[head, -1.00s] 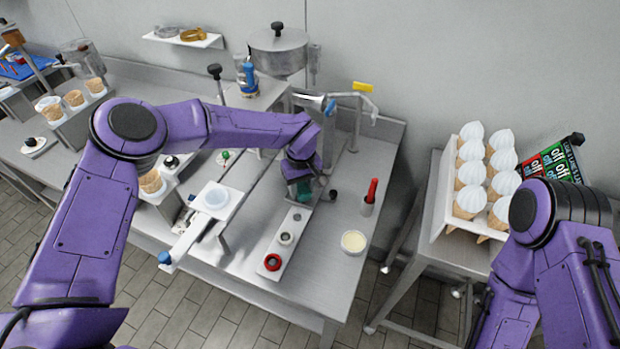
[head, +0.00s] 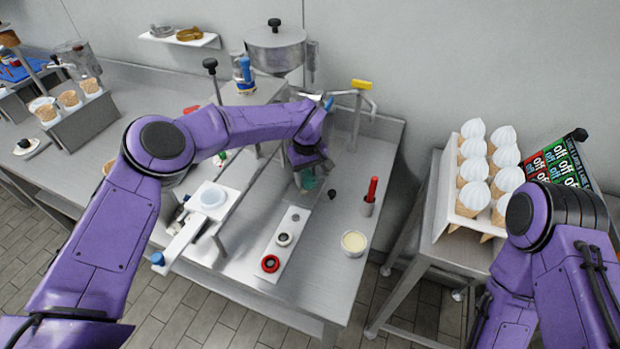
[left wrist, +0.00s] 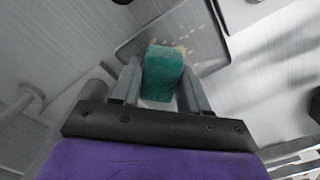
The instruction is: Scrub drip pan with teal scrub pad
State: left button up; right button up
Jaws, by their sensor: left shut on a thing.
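My left gripper (head: 307,172) is shut on the teal scrub pad (head: 308,181), low over the steel table. In the left wrist view the pad (left wrist: 163,73) sits between the two fingers of my left gripper (left wrist: 162,85). The drip pan (left wrist: 208,58) is a shallow grey tray lying beneath the pad in that view, with tan specks beside the pad. The pad overlaps the pan in the picture; whether they touch I cannot tell. In the head view the pan is mostly hidden by my left arm. My right arm shows at the right, but its gripper is out of frame.
A white strip with rings (head: 283,243) lies in front of the pad. A red-handled tool in a holder (head: 369,197) and a cream-filled tub (head: 354,242) stand to the right. A faucet-like pipe (head: 357,115) rises behind. A cone rack (head: 455,205) stands far right.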

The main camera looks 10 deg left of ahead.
pick_arm(q)
jog(key=shift+w+r+p, duration=0.1)
jog(key=shift+r+p, duration=2)
jog(key=shift+r, duration=0.95)
notch_tip(320, 180, up, 3)
jog(key=p, duration=0.2)
jog(key=shift+p, duration=0.35)
jog(key=shift+w+f, duration=0.1)
